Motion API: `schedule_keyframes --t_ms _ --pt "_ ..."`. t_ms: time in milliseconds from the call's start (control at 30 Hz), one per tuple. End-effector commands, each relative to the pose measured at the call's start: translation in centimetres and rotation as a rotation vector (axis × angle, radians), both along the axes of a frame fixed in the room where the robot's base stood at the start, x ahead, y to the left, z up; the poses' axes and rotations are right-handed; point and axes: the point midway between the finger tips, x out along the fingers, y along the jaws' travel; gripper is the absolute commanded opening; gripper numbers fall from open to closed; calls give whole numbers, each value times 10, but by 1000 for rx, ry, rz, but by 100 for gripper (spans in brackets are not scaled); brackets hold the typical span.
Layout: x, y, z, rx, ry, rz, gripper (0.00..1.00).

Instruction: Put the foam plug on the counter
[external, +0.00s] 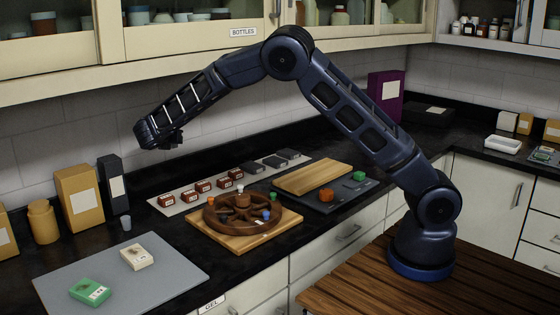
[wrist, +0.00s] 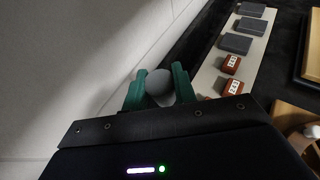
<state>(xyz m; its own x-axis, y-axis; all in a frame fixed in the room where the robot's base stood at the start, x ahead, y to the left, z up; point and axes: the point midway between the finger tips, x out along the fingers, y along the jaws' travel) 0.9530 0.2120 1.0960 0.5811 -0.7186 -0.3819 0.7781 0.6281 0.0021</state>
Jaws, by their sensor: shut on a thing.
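My gripper (wrist: 159,92) is raised well above the counter near the back wall; in the external view it shows at the end of my arm (external: 164,141). Its green fingers are shut on a round grey piece (wrist: 160,86), which looks like the foam plug. In the external view the held piece is too small and dark to make out. The dark counter (external: 150,195) lies below.
A wooden spoked wheel (external: 213,219) with small coloured pegs lies on a board. Behind it, a pale strip (external: 180,208) holds red and dark blocks. A grey mat (external: 110,285) carries two small boxes. Bottles and cartons stand at left; cabinets hang above.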

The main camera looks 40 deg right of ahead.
Motion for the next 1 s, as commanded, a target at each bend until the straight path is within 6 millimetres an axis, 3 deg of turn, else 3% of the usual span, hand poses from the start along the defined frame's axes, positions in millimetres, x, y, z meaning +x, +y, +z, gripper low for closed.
schedule_keyframes --t_ms 33,100,367,600,800,1000 --pt "-1 24 1 1 -2 34 6" --pt "-4 55 3 1 -1 77 6" --pt "-23 167 9 1 -1 234 6" --pt "-54 264 15 2 -1 371 6" --pt "-81 325 19 1 0 458 6" --pt "-95 354 20 1 0 500 6"
